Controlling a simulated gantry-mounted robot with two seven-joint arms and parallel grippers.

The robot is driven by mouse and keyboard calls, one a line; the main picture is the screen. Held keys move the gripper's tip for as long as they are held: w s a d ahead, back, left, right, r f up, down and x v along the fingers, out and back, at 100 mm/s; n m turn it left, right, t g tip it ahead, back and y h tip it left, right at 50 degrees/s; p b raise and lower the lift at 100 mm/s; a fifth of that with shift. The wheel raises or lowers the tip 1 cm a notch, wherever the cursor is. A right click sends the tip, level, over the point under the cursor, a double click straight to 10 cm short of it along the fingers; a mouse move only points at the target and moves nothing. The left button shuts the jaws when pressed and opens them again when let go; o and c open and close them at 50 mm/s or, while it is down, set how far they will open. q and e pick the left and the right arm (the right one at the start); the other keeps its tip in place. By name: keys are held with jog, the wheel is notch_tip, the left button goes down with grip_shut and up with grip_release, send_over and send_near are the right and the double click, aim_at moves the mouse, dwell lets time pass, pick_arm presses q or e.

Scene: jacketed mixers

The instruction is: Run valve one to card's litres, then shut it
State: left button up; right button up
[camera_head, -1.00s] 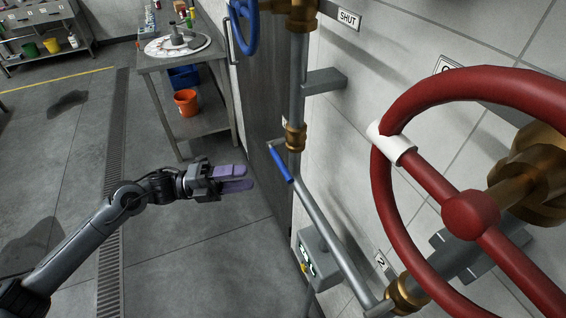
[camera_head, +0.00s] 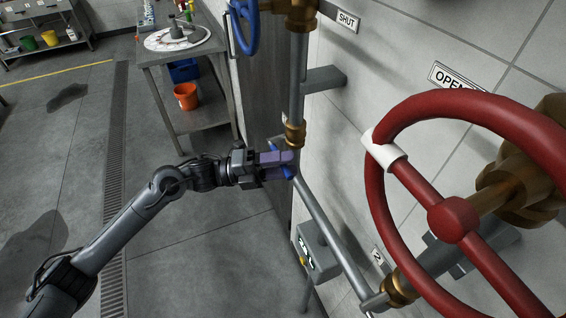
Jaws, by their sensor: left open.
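My left gripper (camera_head: 284,165) is open, with its purple fingers at the blue grip (camera_head: 287,173) on the end of a grey lever bar. The fingers overlap the grip, which they partly hide; I cannot tell if they touch it. The bar (camera_head: 325,222) runs down to a brass fitting (camera_head: 398,290) by a plate marked 2 (camera_head: 378,256). A large red handwheel (camera_head: 374,190) with a white band stands at the right. A blue handwheel (camera_head: 252,28) is at the top. A grey meter box (camera_head: 318,252) has a small display, too small to read surely. No card is identifiable. My right gripper is not in view.
A vertical pipe (camera_head: 296,85) stands beside the gripper. A metal table (camera_head: 190,50) is behind, with an orange bucket (camera_head: 186,96) on its lower shelf.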

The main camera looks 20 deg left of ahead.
pick_arm(q)
grip_shut()
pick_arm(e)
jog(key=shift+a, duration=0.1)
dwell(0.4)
